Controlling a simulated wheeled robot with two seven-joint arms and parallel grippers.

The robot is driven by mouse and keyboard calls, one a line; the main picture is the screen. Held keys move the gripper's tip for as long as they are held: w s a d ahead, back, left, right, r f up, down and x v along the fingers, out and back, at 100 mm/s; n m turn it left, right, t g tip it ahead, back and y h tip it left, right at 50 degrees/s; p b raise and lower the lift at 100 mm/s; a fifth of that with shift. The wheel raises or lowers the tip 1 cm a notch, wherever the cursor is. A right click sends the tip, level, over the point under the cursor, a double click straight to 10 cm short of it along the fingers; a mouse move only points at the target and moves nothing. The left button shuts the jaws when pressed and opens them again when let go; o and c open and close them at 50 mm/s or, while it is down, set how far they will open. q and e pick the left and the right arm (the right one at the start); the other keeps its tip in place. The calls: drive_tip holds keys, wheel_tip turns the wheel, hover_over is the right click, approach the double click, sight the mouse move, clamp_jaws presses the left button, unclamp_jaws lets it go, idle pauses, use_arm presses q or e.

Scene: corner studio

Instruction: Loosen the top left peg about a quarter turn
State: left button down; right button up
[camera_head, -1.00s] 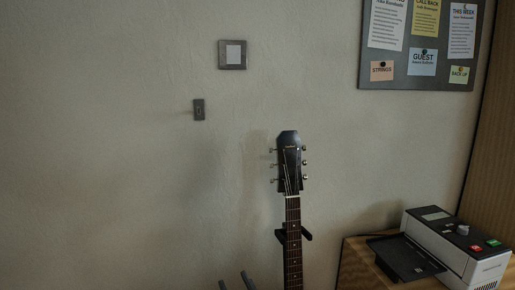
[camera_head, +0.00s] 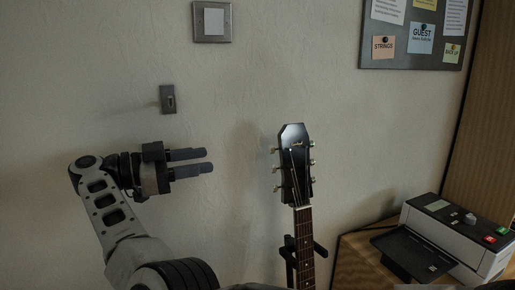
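The guitar's dark headstock (camera_head: 295,160) stands upright against the wall, leaning slightly, with three pegs on each side. The top left peg (camera_head: 274,150) is a small light-metal knob on the headstock's upper left edge. Its turn angle is too small to read.
The guitar neck (camera_head: 304,245) rests in a dark stand (camera_head: 290,252). A grey machine with coloured buttons (camera_head: 462,232) sits on a wooden table (camera_head: 352,255) at right. A light switch (camera_head: 168,99), a framed plate (camera_head: 212,22) and a notice board (camera_head: 410,57) are on the wall.

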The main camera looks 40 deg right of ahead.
sight(269, 150)
drive_tip(key=p+x, duration=0.2)
drive_tip(key=x, duration=1.2)
drive_tip(key=shift+s+d, duration=0.15)
drive_tip(key=shift+d, duration=0.25)
clamp_jaws()
